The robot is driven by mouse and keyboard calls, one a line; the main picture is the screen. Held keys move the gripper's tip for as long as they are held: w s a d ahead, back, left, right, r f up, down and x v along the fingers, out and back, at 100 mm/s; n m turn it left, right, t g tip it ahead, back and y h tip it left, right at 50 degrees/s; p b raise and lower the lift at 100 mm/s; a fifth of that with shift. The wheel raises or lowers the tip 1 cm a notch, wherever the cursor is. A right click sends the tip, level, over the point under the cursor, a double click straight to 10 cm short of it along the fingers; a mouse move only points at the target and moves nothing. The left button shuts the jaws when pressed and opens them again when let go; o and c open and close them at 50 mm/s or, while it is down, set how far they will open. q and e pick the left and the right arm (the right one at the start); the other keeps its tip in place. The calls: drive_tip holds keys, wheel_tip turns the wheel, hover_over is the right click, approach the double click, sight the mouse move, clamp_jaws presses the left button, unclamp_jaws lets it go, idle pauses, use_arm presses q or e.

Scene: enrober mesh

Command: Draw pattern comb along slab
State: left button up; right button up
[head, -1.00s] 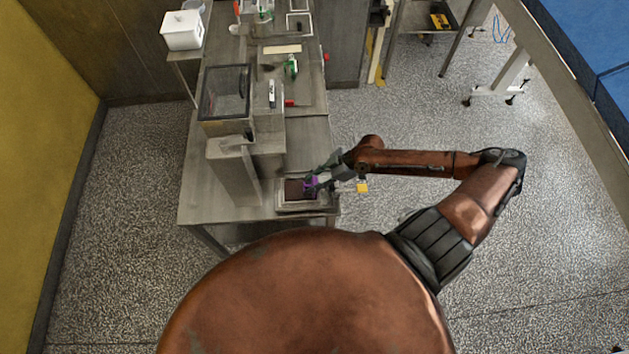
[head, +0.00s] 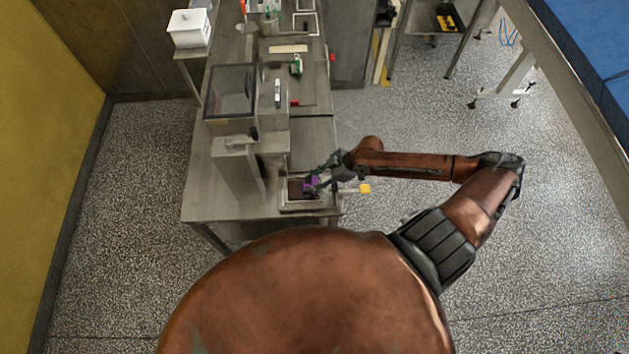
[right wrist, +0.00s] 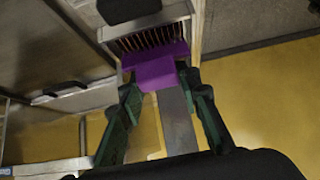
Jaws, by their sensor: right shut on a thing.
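The purple pattern comb (head: 310,185) is at the dark slab (head: 294,190), which lies in a pale tray (head: 303,208) at the near end of the steel bench. My right gripper (head: 318,181) reaches in from the right and is shut on the comb. In the right wrist view the comb (right wrist: 155,68) sits between the green fingertips (right wrist: 160,88), with thin light and dark lines beyond its far edge. I cannot tell whether those are teeth or grooves, nor whether the comb touches the slab. My left gripper is not in view.
A grey upright housing (head: 238,170) stands just left of the tray, with a clear-topped box (head: 231,90) behind it. A yellow piece (head: 364,188) shows right of the tray, below my forearm. Farther back the bench holds a green item (head: 296,65) and several small tools.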

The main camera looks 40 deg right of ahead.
drive_tip(key=shift+w+a+p, duration=0.4)
drive_tip(key=shift+w+a, duration=0.1)
drive_tip(key=shift+a, duration=0.3)
drive_tip(key=shift+w+a+p, duration=0.4)
drive_tip(key=shift+w+a, duration=0.05)
drive_tip(key=shift+a, duration=0.35)
idle(0.9)
drive_tip(key=shift+w+a+p, duration=0.4)
drive_tip(key=shift+w+a, duration=0.25)
drive_tip(key=shift+a, duration=0.35)
drive_tip(key=shift+w+a+p, duration=0.4)
drive_tip(key=shift+w+a, duration=0.2)
drive_tip(key=shift+a, duration=0.4)
idle(1.2)
wheel_tip(320, 180, up, 7)
drive_tip(key=p, duration=0.4)
idle(0.9)
idle(0.4)
